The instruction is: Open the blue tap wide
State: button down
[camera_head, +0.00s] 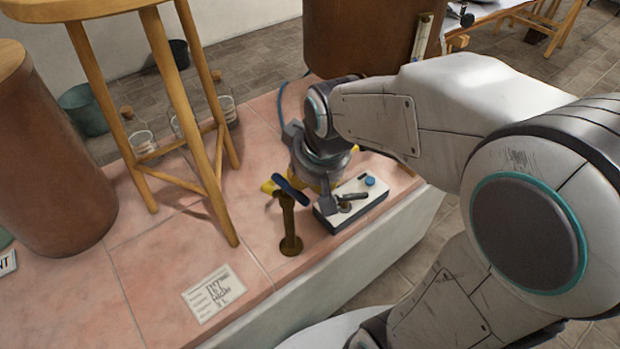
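The blue tap (291,190) is a dark-blue lever handle on top of an upright brass pipe (289,225). The pipe stands on the pink tiled top. The lever lies slanted, from upper left to lower right. My gripper (318,188) points down just behind and to the right of the lever, and its tip region overlaps the lever in the picture. I cannot tell whether it touches the lever. The fingers are small and partly hidden, so their opening is unclear.
A white box (355,203) with a blue button and a dark lever stands right of the tap. Yellow parts (268,187) show behind the tap. A wooden stand (205,190) is on the left, with glassware (143,142) behind. A paper label (213,293) lies in front.

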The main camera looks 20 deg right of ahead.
jog(key=shift+r, duration=0.1)
jog(key=v, duration=1.2)
dwell(0.6)
